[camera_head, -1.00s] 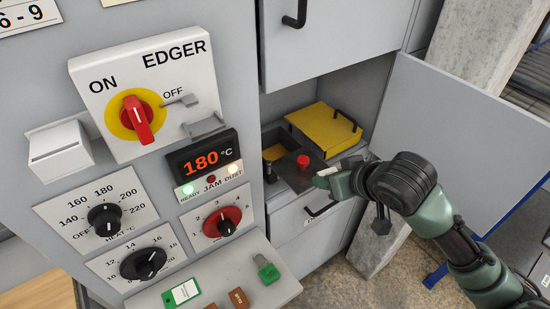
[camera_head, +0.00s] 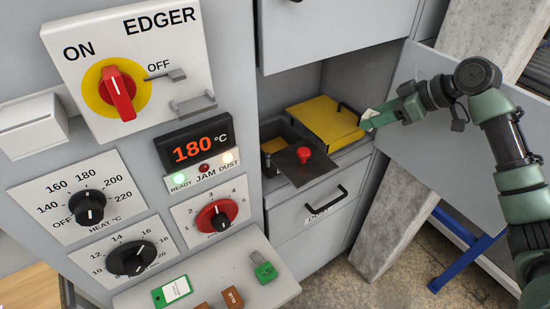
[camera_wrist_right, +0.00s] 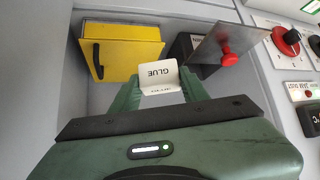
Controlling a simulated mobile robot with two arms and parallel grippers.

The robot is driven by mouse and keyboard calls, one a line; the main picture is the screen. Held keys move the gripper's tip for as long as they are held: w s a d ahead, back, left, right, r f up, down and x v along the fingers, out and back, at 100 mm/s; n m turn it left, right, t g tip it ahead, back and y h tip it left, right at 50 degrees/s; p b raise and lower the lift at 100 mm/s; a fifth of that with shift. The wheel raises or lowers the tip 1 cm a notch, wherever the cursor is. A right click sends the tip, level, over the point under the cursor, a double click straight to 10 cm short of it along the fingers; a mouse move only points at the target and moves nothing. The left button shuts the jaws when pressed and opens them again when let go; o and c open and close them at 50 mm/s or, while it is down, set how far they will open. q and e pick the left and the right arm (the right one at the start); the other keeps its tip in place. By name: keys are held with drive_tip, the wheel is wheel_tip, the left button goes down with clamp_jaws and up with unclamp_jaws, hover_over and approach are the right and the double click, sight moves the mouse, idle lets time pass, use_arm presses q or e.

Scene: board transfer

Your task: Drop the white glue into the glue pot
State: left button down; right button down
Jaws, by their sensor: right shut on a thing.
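The white glue (camera_wrist_right: 157,74), a white piece printed GLUE, is held between the fingers of my right gripper (camera_wrist_right: 160,88). In the head view the white glue (camera_head: 367,118) shows as a small white patch at the tips of my right gripper (camera_head: 374,120), right of the yellow box. A dark open-topped container (camera_head: 271,131), seemingly the glue pot, sits in the cabinet recess, with something yellowish inside. A dark flat plate with a red knob (camera_head: 304,153) covers part of its front. The glue is apart from it, to the right. My left gripper is not in view.
A yellow box (camera_head: 322,125) with a black handle stands beside the container in the recess. An open grey door (camera_head: 455,140) is at the right, behind my right arm. A drawer (camera_head: 315,210) is below and the EDGER control panel (camera_head: 130,70) is left.

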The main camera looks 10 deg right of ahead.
drive_tip(key=r+p, duration=0.1)
drive_tip(key=p, duration=0.5)
hover_over(294, 130)
drive_tip(key=s, duration=0.4)
wheel_tip(294, 130, down, 7)
drive_tip(key=a+p, duration=0.1)
drive_tip(key=p, duration=0.1)
drive_tip(key=shift+f+p, duration=0.2)
drive_tip(key=shift+p, duration=0.2)
drive_tip(key=shift+f, duration=0.1)
drive_tip(key=shift+f, duration=0.4)
drive_tip(key=shift+f+b, duration=0.1)
drive_tip(key=shift+b, duration=0.2)
drive_tip(key=c, duration=0.7)
unclamp_jaws()
